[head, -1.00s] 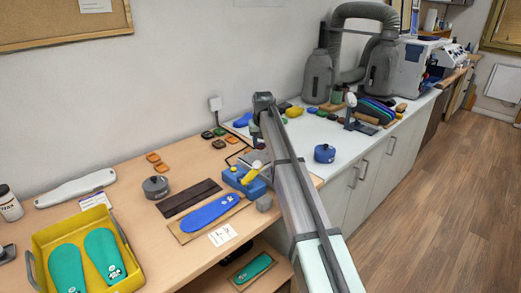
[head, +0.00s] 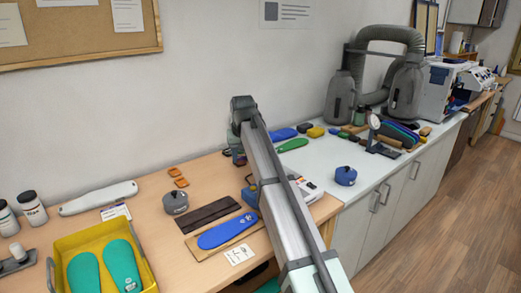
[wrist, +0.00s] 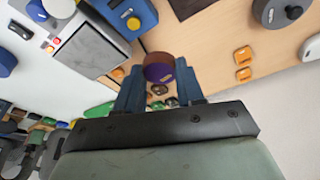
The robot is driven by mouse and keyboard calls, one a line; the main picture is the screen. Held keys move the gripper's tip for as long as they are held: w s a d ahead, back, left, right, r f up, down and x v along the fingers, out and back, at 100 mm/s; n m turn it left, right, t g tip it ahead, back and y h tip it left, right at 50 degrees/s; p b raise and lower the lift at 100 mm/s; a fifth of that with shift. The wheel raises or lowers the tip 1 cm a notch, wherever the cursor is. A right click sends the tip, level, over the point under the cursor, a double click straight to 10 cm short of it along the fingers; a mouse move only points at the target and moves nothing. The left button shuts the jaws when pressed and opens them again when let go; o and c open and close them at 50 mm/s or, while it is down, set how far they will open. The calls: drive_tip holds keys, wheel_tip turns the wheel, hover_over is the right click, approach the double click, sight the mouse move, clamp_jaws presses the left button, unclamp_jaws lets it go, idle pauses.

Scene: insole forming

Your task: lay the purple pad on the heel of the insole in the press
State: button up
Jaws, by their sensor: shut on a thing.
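In the wrist view my gripper (wrist: 160,77) is shut on the purple pad (wrist: 158,74), which shows a purple face with a brown area above it. The pad is held clear above the bench. In the head view my arm hides most of the space around the gripper. A white box with a dark grey flat top (wrist: 90,52) and small coloured buttons, possibly the press, stands on the white counter in the wrist view. It is partly hidden behind my arm in the head view (head: 306,184). No insole shows in it. A blue insole (head: 228,232) lies on a brown board.
A yellow tray (head: 52,246) with green insoles stands at the left. A round grey pot (head: 174,202) and dark strips (head: 209,213) lie on the wooden bench. A blue pot (head: 345,176) stands on the white counter. Orange pieces (wrist: 243,54) lie near the wall.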

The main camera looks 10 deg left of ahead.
hover_over(246, 218)
drive_tip(key=w+a, duration=0.2)
drive_tip(key=w, duration=0.1)
drive_tip(key=shift+s+d+f+m, duration=1.15)
drive_tip(key=shift+s+f, duration=0.2)
drive_tip(key=shift+s, duration=0.65)
drive_tip(key=shift+h, duration=0.3)
drive_tip(key=shift+f, duration=6.25)
drive_tip(key=shift+f, duration=0.25)
drive_tip(key=o, duration=1.1)
drive_tip(key=shift+o, duration=0.6)
drive_tip(key=o, duration=0.3)
drive_tip(key=shift+o, duration=0.2)
